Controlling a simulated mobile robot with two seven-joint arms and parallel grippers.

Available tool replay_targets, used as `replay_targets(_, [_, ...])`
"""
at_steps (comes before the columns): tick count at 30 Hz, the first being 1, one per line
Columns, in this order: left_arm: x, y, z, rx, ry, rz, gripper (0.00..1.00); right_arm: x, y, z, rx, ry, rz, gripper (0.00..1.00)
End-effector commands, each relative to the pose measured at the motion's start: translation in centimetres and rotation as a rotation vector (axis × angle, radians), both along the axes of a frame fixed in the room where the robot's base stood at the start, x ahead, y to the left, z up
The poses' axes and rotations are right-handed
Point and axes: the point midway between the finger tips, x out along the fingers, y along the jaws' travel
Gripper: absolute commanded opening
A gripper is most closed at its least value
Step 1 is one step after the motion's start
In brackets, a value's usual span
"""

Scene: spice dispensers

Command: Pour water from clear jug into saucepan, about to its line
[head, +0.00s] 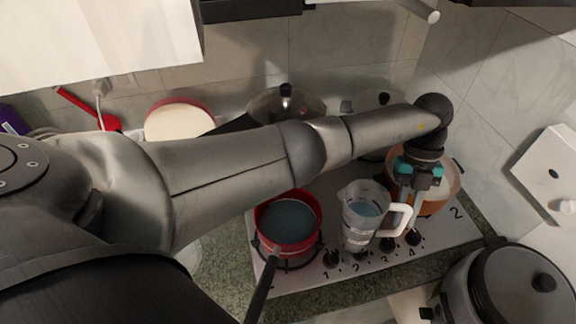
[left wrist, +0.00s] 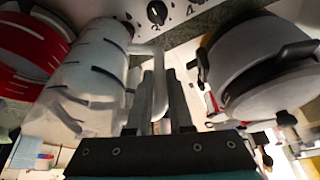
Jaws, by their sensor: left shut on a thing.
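The clear jug (head: 358,232) has dark marks on its side, a white handle and some bluish water inside. In the head view it is roughly upright, just right of the red saucepan (head: 262,216). My left gripper (head: 403,198) is shut on the jug's white handle. The left wrist view shows the jug (left wrist: 88,75) at left and the gripper fingers (left wrist: 160,98) at the handle. The saucepan has a dark handle towards the front and a blue-grey surface inside that looks like water. Its line cannot be made out. My right gripper is not in view.
The white hob (head: 330,275) has several knobs along its front. An orange pot (head: 438,205) stands behind the gripper. A lidded pan (head: 262,104) is at the back. A large grey pot (head: 470,290) is at front right, also in the left wrist view (left wrist: 240,55).

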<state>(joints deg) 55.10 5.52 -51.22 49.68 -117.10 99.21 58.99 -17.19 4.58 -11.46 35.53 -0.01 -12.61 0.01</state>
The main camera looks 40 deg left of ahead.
Motion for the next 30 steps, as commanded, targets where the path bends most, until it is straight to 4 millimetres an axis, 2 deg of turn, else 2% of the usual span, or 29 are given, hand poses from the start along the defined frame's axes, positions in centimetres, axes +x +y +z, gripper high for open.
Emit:
replay_targets(3, [0.1, -0.2, -0.3, 0.021, 0.009, -0.001, 0.0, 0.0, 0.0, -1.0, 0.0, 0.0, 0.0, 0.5])
replay_targets(11, [0.2, -0.3, -0.2, 0.046, 0.02, 0.001, 0.0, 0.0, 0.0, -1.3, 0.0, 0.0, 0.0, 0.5])
replay_targets(24, [0.2, -0.3, 4.4, 0.047, 0.021, 0.001, 0.0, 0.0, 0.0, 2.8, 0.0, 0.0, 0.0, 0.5])
replay_targets(30, [0.1, -0.3, 4.7, 0.046, 0.021, 0.0, 0.0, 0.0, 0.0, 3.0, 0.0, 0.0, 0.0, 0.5])
